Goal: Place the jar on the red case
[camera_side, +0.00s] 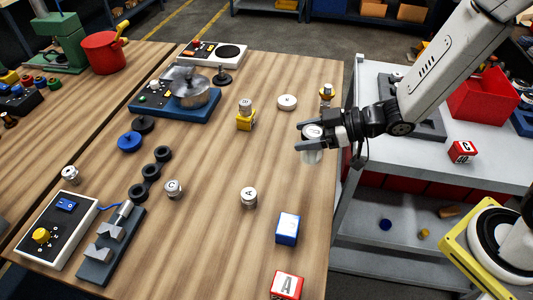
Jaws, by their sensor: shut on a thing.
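My gripper (303,136) is shut on a small pale jar (312,156) with a light, marked lid, near the table's right edge. The jar is held between the two dark fingers, which hide part of its side. It appears to be above the wood, though its height is hard to judge. A red case (287,285) with a white top marked A stands at the table's front edge, well below my gripper in the picture. Another small red case (462,151), with a white marked face, sits on the grey cart at the right.
A blue case (287,229) stands just behind the red A case. Marked jars (248,196) (173,189) stand left of it. A yellow block (245,123) bears another jar. The wood between jar and cases is mostly clear.

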